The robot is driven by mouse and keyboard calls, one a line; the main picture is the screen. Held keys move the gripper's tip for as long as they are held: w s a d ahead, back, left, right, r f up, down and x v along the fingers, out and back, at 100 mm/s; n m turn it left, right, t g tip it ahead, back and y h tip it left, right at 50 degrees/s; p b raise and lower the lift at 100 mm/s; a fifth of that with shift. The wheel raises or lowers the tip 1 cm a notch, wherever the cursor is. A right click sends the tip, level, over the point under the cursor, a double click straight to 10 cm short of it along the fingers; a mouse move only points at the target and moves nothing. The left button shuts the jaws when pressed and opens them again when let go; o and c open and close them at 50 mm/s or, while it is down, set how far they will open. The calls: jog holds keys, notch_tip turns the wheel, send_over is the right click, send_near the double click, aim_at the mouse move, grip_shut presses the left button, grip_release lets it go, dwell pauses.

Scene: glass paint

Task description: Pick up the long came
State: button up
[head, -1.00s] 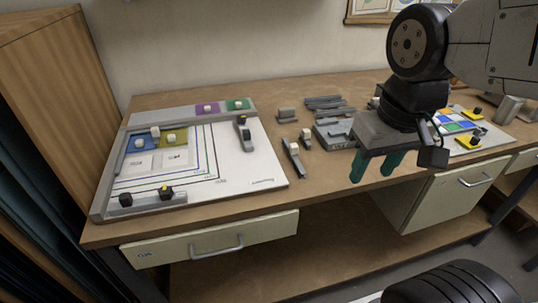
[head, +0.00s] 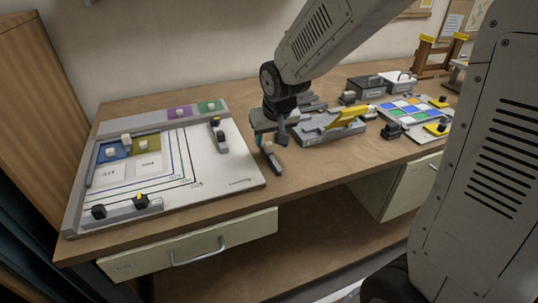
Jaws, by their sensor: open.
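A narrow dark grey bar (head: 271,158), which looks like the long came, lies on the workbench just right of the white board. My gripper (head: 269,141) points down over it, with its teal fingers apart. The fingers hide the bar's far end, and its near end sticks out towards the bench's front edge. I cannot tell whether the fingers touch the bar or how high they are above it. Nothing is visibly held.
The white board (head: 215,178) at left carries blue, olive, purple and green pieces and grey edge bars with knobs. A grey device with a yellow handle (head: 350,116) stands close right of my gripper. A colourful panel (head: 408,109) lies further right. The front-middle benchtop is clear.

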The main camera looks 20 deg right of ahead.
aim_at(269, 143)
jog(key=x, duration=0.4)
jog(key=shift+w+d+f, duration=0.1)
jog(key=shift+d+f, duration=0.1)
jog(key=shift+f, duration=0.05)
grip_shut()
jog(key=shift+r, duration=0.15)
